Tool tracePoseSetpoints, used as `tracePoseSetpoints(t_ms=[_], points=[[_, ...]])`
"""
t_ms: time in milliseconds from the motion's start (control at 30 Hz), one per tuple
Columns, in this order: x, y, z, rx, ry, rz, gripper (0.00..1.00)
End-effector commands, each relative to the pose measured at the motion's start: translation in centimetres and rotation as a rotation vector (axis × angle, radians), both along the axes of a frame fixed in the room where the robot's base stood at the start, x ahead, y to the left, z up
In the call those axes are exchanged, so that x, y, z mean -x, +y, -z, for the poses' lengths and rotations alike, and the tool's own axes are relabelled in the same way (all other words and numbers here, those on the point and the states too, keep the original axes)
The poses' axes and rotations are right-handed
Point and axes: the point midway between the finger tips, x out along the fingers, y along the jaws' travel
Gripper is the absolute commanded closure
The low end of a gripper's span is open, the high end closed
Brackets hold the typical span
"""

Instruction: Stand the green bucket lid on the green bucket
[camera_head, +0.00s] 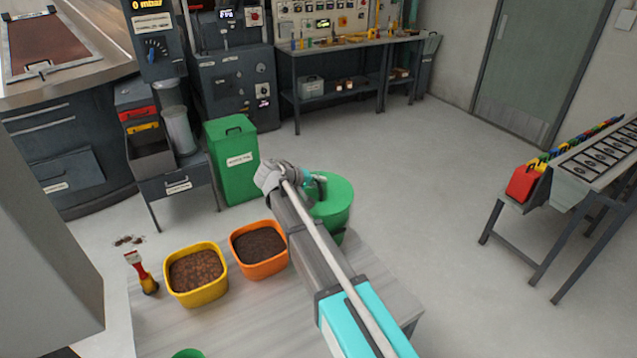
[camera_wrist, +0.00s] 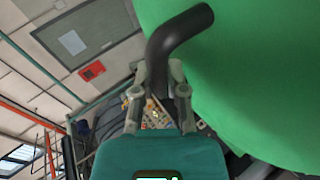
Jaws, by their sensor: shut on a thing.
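The green lid (camera_head: 336,202) is a round green disc with a bent black handle, which shows large in the wrist view (camera_wrist: 175,35). My gripper (camera_wrist: 160,95) is shut on that handle, and the lid's green face (camera_wrist: 255,85) fills the wrist view's right side. In the head view the lid is at the far right end of the table's row of tubs. A bit of green (camera_head: 339,238) shows just below the lid's edge, seemingly the green bucket, mostly hidden by lid and arm. I cannot tell whether the lid touches it.
An orange tub (camera_head: 238,263) and a yellow tub (camera_head: 220,290), both with brown contents, stand on the pale table (camera_head: 245,325). A red and yellow brush (camera_head: 146,279) is at left. A green piece (camera_head: 188,353) is cut off below. A green bin (camera_head: 233,170) stands behind.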

Motion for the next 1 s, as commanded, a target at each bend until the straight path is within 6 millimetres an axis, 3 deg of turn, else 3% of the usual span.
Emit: tracePoseSetpoints(t_ms=[333,367,567,1000], points=[[-0.01,-0.02,0.55,0.000,0.000,0.000,1.00],[0.00,-0.01,0.50,0.000,0.000,0.000,0.79],[-0.01,-0.02,0.47,0.000,0.000,0.000,0.43],[0.01,0.01,0.45,-0.001,0.001,0.000,0.43]])
